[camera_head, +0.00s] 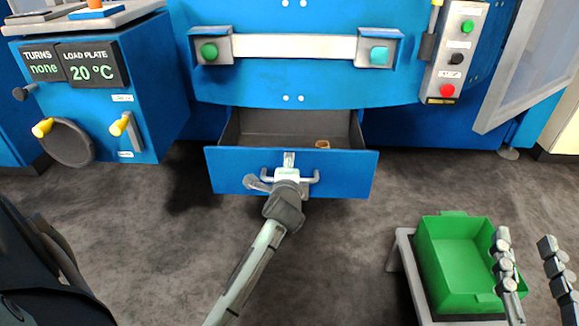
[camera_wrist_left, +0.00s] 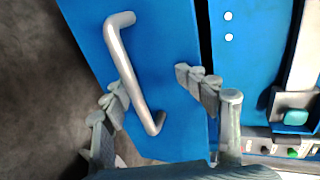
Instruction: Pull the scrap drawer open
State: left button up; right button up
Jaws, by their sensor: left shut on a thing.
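The blue scrap drawer (camera_head: 230,170) stands partly open, out from the lower front of the blue machine, and its dark inside shows. A small brownish ring-like piece (camera_head: 322,144) lies in it towards the right. My left gripper (camera_head: 288,178) is at the grey bar handle (camera_head: 314,180) on the drawer front and is shut on it. In the left wrist view the handle (camera_wrist_left: 130,70) runs between the two fingers of this gripper (camera_wrist_left: 152,90). My right gripper (camera_head: 525,246) is at the lower right with its fingers apart, empty, by the green bin.
A green bin (camera_head: 455,220) sits on a low stand (camera_head: 404,258) at the right. A control panel (camera_head: 455,52) with buttons is at the upper right. A blue cabinet (camera_head: 150,90) with yellow-knobbed controls stands left. The grey floor before the drawer is clear.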

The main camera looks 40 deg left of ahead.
pick_arm(q)
notch_tip(320, 180, up, 2)
jog(key=shift+r+t, duration=0.15)
jog(key=shift+t, duration=0.15)
jog(key=shift+c, duration=0.5)
jog(key=f+p+v, duration=0.1)
jog(key=p+v, duration=0.2)
jog(key=v, duration=0.5)
jog(key=shift+s+d, duration=0.3)
jog(key=shift+s, duration=0.05)
jog(key=shift+f, duration=0.1)
jog(key=shift+p, duration=0.4)
